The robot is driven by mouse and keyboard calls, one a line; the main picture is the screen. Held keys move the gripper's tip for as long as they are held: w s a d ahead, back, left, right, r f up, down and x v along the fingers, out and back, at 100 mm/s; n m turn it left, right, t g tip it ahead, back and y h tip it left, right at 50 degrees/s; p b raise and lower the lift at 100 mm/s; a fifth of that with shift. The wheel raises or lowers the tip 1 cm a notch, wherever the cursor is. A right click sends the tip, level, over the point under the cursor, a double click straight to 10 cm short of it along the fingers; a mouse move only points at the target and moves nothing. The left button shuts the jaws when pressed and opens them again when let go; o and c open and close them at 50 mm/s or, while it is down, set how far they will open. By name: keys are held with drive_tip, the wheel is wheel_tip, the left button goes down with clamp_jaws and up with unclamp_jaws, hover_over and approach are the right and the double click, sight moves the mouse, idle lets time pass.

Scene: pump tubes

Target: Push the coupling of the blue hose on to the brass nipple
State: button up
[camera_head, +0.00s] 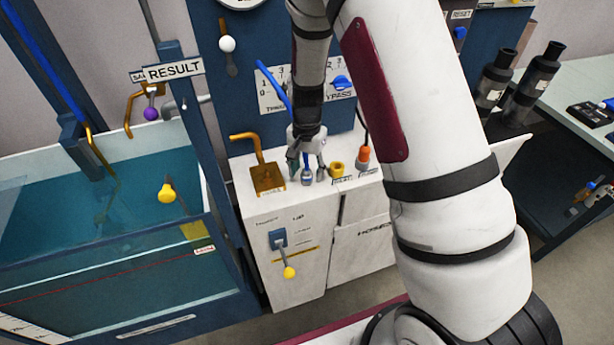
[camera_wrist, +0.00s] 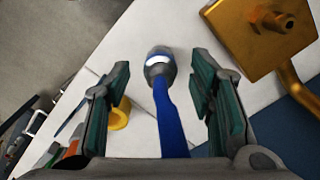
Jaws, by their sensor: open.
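The blue hose (camera_wrist: 168,118) runs from the bottom of the wrist view up to its coupling (camera_wrist: 158,64), a dark grey-blue piece with a white band. The coupling also shows in the head view (camera_head: 307,179), at the white cabinet's top. My gripper (camera_head: 306,170) is open above the cabinet, pointing down. Its two fingers stand on either side of the hose and coupling, with visible gaps on both sides in the wrist view. A brass nipple (camera_wrist: 285,22) sticks out of a brass block (camera_wrist: 248,42) to the right of the coupling. My gripper partly hides the hose in the head view.
A yellow ring-like fitting (camera_head: 337,169) and an orange-topped part (camera_head: 363,155) stand right of my gripper. A brass pipe (camera_head: 245,137) rises behind the block. A water tank (camera_head: 110,215) stands left of the white cabinet (camera_head: 262,218). The blue panel is close behind.

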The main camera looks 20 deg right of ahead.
drive_tip(key=shift+f, duration=0.95)
clamp_jaws()
